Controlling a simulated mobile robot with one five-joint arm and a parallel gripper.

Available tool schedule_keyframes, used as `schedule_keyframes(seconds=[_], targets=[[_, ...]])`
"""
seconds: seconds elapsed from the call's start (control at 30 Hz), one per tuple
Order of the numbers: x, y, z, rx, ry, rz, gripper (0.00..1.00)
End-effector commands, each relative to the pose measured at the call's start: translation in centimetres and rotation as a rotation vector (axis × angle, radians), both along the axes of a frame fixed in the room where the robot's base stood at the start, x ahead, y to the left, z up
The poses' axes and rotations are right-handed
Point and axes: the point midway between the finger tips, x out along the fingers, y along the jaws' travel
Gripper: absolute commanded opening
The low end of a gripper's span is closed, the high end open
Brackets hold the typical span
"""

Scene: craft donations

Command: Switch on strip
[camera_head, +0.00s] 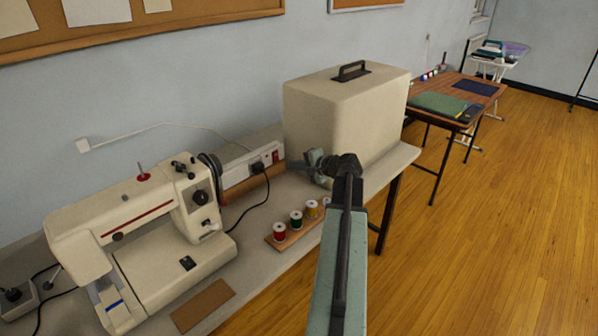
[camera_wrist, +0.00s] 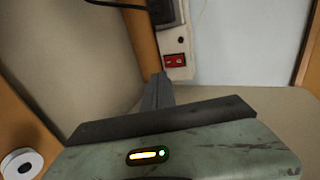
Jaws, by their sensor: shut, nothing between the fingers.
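The power strip (camera_head: 240,172) is a pale bar fixed along a wooden board at the back of the sewing table. A black plug sits in it, and its red switch (camera_head: 276,156) is at the right end. The red switch (camera_wrist: 174,61) also shows in the wrist view, at the end of the strip (camera_wrist: 172,32). I cannot tell whether it is on. My gripper (camera_head: 310,158) is shut and empty, to the right of the switch. In the wrist view my gripper's tips (camera_wrist: 158,80) appear just below the switch; contact cannot be told.
A beige case (camera_head: 340,115) with a handle stands close behind my gripper. A wooden rack (camera_head: 285,237) with several thread spools lies in front of the strip. A sewing machine (camera_head: 150,225) stands to the left. A black cord (camera_head: 250,207) runs from the plug.

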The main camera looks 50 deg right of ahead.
Motion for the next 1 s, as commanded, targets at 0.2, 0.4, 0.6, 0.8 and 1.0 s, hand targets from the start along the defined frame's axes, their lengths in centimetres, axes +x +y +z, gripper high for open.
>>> schedule_keyframes(seconds=[0.2,0.4,0.6,0.8,1.0], targets=[[4.4,-0.6,-1.9,0.0,0.001,-0.001,0.0],[6.8,-0.7,-2.0,-0.001,0.0,-0.003,0.0],[7.4,-0.7,-2.0,0.0,0.0,-0.003,0.0],[7.3,-0.7,-2.0,0.0,0.0,-0.003,0.0],[7.6,-0.5,-2.1,-0.002,-0.009,0.0,0.0]])
